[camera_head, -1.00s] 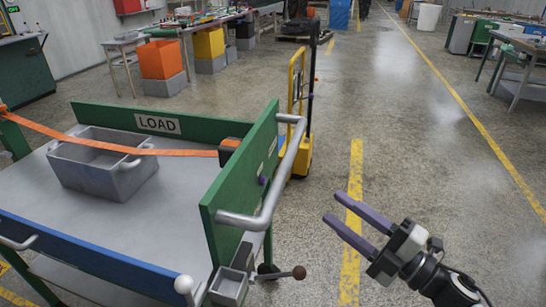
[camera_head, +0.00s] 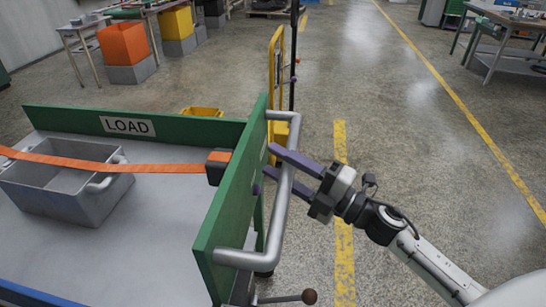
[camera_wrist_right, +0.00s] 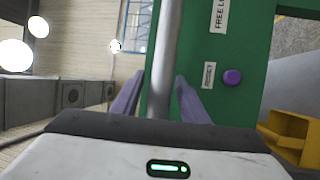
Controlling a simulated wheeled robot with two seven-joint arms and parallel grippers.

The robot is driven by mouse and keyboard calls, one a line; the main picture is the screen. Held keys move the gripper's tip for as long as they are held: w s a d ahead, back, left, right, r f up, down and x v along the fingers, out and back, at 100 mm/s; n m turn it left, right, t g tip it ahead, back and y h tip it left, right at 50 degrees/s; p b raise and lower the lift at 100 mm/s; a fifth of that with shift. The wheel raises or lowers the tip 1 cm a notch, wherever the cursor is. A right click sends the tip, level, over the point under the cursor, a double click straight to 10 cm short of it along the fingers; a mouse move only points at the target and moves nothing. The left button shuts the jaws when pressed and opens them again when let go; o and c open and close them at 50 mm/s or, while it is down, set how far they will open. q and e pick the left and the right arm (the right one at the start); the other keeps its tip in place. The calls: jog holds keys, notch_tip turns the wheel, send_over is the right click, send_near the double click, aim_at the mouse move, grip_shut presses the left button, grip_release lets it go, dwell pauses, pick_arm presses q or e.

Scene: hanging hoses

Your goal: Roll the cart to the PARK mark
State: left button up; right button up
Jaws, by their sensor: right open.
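The cart (camera_head: 160,231) has a grey bed, green end boards and a LOAD sign (camera_head: 127,126). Its silver push handle (camera_head: 279,202) is fixed to the right green board. My right gripper (camera_head: 272,169) is open at the handle, one purple finger on each side of the bar in the head view. In the right wrist view the handle bar (camera_wrist_right: 166,60) runs between the two fingers (camera_wrist_right: 155,98); I cannot tell if they touch it. My left gripper is not in view. No PARK mark can be made out.
An orange strap (camera_head: 110,163) crosses the cart over a grey bin (camera_head: 65,190). A lever with a brown knob (camera_head: 309,296) sticks out low at the cart's right end. A yellow hand truck (camera_head: 276,75) stands behind it. Clear floor with yellow lines (camera_head: 342,215) lies to the right.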

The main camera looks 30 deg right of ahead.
jog(key=shift+x, duration=0.8)
grip_shut()
